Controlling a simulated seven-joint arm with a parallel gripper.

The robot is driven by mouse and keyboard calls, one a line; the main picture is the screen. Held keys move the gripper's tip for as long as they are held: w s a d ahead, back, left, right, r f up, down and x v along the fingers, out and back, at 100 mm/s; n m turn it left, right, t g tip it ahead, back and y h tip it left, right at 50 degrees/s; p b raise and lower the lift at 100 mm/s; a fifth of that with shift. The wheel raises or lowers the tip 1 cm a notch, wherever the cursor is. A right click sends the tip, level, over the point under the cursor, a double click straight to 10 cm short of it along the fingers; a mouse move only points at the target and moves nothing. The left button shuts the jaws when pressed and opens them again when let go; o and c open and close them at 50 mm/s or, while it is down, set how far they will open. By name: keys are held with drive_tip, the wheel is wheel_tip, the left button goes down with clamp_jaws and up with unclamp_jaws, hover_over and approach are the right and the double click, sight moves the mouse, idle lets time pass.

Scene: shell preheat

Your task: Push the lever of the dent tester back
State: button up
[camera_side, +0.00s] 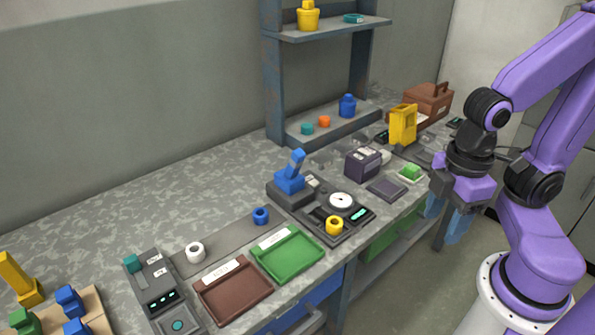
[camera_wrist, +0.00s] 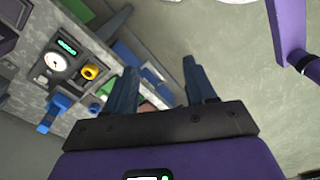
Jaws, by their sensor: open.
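The dent tester appears to be the dark grey device (camera_side: 312,213) on the bench, with a round white dial (camera_side: 341,200) and a small green display. Its blue lever (camera_side: 293,172) rises at the back left, leaning slightly right in the side view. In the wrist view, the blue lever (camera_wrist: 58,105), dial (camera_wrist: 54,61) and yellow ring (camera_wrist: 89,72) show at the left. My gripper (camera_side: 444,217) is off the bench's right front edge, well apart from the lever. Its fingers (camera_wrist: 160,82) are spread and empty.
A green tray (camera_side: 288,257) and a brown tray (camera_side: 235,292) lie left of the tester. A purple-grey box (camera_side: 362,162) and a yellow device (camera_side: 402,125) stand to its right. A shelf unit (camera_side: 275,90) rises behind.

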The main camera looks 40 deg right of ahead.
drive_tip(key=shift+a, duration=0.1)
drive_tip(key=w+a+f+m+t+y, duration=0.1)
drive_tip(key=w+a+f+m+y, duration=0.2)
drive_tip(key=w+a+f, duration=0.4)
drive_tip(key=m+t+h, duration=0.3)
drive_tip(key=m+t, duration=0.7)
drive_tip(key=t, duration=0.7)
approach(294, 166)
drive_tip(key=w, duration=0.4)
drive_tip(key=w+r, duration=0.1)
drive_tip(key=w, duration=0.3)
drive_tip(key=w+d, duration=0.1)
drive_tip(key=w, duration=0.3)
drive_tip(key=shift+w+d+r, duration=0.1)
drive_tip(key=shift+w+r, duration=0.25)
clamp_jaws()
